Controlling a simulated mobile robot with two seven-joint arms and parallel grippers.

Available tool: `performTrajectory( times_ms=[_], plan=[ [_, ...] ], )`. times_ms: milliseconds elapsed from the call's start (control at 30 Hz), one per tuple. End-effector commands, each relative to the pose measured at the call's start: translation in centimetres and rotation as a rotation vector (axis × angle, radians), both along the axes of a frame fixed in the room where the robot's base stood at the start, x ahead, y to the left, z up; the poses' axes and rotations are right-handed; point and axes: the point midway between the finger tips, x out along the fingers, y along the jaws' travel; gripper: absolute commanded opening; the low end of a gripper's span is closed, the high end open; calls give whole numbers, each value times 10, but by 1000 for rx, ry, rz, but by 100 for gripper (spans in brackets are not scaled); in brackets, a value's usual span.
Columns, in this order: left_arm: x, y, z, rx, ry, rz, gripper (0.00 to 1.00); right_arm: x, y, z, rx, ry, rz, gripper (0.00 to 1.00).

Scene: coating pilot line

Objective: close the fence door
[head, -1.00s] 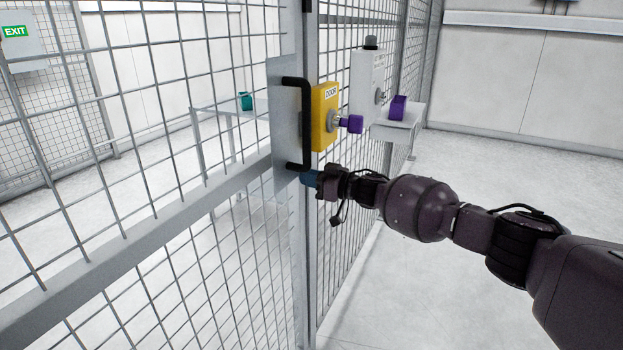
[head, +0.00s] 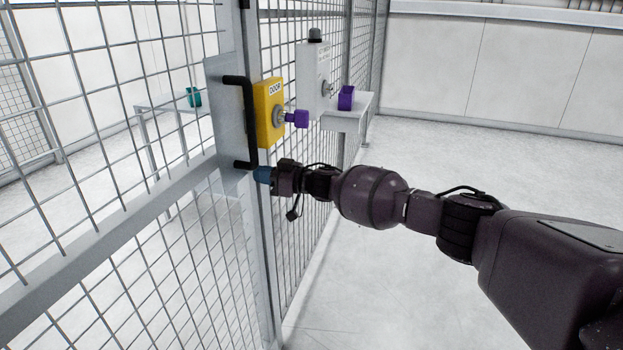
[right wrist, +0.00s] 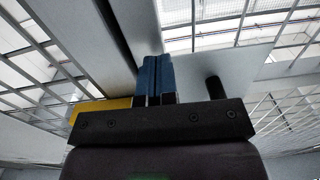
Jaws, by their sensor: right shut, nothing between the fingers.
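The fence door (head: 100,215) is a grey-framed wire mesh panel filling the left of the head view. Near its edge it carries a grey plate (head: 224,115) with a black bar handle (head: 250,120). The door's edge stands close to the fence post; I cannot tell whether a gap remains. My right gripper (head: 262,174) is shut and empty, its blue fingertips at the door's edge just below the handle's lower end. In the right wrist view the fingers (right wrist: 157,78) lie together beside the handle's dark end (right wrist: 216,88). Contact with the door is unclear. My left gripper is out of view.
A yellow box marked DOOR (head: 269,110) with a purple knob (head: 297,118) sits on the fence just above my right gripper. Beyond it are a grey box (head: 316,75) and a small shelf (head: 350,115) with a purple block (head: 346,97). The floor at right is clear.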

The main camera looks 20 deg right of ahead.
Motion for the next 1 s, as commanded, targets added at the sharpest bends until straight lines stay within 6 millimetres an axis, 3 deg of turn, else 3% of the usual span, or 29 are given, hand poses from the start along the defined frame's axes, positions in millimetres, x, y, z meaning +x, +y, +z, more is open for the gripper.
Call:
performTrajectory(
  times_ms=[33,500,733,1000],
  plan=[
    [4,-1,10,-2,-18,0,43,-6,-6,9,-3,-7,-4,0],
    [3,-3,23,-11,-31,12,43,-61,-73,-1,-9,1,-5,0],
    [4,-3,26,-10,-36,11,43,-72,-85,-4,-10,3,-4,0],
    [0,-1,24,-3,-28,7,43,-70,-87,-7,-59,-42,-21,0]
  ],
)
